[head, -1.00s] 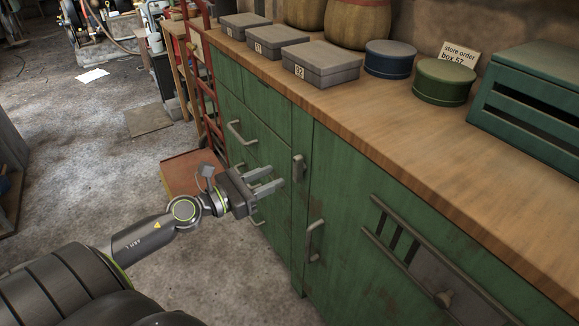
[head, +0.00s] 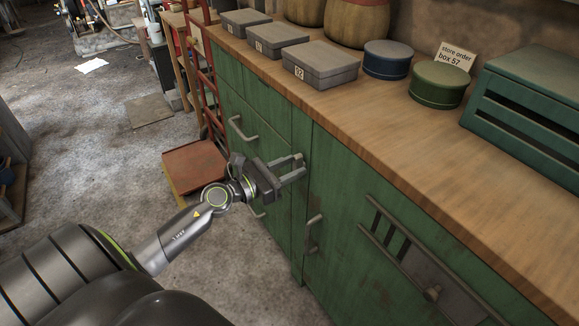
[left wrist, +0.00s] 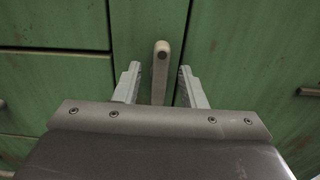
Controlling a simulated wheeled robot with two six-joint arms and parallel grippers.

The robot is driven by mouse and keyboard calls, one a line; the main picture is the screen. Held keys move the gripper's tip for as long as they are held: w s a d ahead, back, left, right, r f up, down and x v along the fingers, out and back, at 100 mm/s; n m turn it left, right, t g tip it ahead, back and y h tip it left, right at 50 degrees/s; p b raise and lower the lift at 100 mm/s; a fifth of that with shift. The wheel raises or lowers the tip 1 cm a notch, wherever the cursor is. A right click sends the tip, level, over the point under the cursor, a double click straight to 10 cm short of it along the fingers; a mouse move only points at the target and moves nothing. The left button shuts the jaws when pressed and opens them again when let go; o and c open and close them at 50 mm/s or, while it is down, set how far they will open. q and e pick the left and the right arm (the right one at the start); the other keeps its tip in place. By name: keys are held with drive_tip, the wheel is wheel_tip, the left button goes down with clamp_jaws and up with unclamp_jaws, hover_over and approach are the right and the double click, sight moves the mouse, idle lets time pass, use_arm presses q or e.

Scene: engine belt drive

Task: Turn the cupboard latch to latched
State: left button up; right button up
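The cupboard latch, a small pale grey bar with a dark pin near its top, shows in the left wrist view (left wrist: 161,72). It stands upright on the green cupboard front, beside the seam of the door. My left gripper (head: 301,165) is open, with one finger on each side of the latch and a gap visible on both sides. In the head view the gripper's fingers largely hide the latch. The green cupboard door (head: 345,190) is closed and has a grey bar handle (head: 312,233). My right gripper is not in view.
Drawers with grey handles (head: 242,130) lie left of the door. The wooden worktop (head: 400,130) above carries grey boxes (head: 320,65), a blue tin (head: 388,60), a green tin (head: 437,85) and a green slatted crate (head: 530,100). A red hand truck (head: 195,165) stands at the cupboard's left end.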

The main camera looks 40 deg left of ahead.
use_arm(q)
clamp_jaws()
